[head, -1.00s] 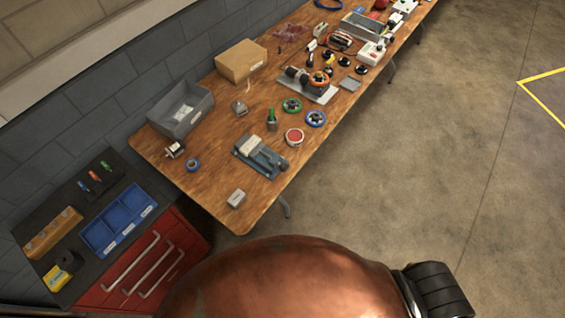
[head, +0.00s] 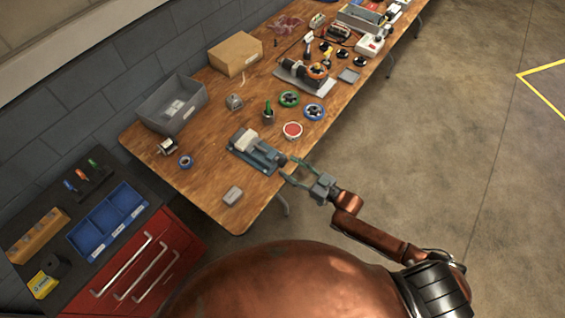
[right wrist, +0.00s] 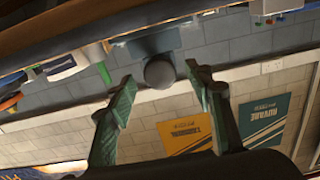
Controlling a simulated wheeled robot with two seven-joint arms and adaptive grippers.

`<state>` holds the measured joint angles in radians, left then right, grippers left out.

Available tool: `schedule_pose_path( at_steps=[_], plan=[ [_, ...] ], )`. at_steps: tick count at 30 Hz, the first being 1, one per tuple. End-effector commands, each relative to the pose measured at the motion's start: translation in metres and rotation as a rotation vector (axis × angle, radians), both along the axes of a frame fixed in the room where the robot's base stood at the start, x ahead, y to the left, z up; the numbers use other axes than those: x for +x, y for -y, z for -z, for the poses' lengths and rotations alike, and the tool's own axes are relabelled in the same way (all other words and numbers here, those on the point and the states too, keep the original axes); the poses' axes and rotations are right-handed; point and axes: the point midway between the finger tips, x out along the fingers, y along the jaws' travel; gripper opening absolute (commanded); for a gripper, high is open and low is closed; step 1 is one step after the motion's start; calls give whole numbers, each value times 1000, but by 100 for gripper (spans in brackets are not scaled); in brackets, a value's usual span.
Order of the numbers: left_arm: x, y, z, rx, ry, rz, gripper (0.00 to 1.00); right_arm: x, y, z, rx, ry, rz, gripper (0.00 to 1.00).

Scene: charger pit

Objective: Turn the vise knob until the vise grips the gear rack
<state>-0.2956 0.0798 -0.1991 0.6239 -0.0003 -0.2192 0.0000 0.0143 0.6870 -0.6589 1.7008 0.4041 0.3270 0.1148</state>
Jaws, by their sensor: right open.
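The blue-grey vise (head: 268,158) sits near the front edge of the wooden table in the head view. A pale block (head: 246,142) lies at its jaws; whether this is the gear rack, and whether it is gripped, I cannot tell. The vise knob (head: 282,160) points toward the table's edge. My right gripper (head: 290,169) is open and empty beside the knob, just off the edge. In the right wrist view the round grey knob (right wrist: 160,73) appears between the two green fingers, with a gap on each side. My left gripper is out of view.
A grey box (head: 232,196) lies near the table corner. The floor right of the table is clear.

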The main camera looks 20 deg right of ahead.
Motion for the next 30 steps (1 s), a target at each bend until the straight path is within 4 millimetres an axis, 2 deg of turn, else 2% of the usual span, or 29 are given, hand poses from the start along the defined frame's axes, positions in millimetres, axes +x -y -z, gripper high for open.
schedule_pose_path(
  at_steps=[3,6,19,30],
  plan=[
    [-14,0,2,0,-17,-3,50,15,-12,0,1,0,0,48],
    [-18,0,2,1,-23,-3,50,24,-19,0,1,-1,1,48],
    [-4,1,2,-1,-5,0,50,32,-24,1,-2,-2,1,47],
    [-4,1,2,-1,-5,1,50,32,-24,1,-1,-2,1,22]
  ],
)
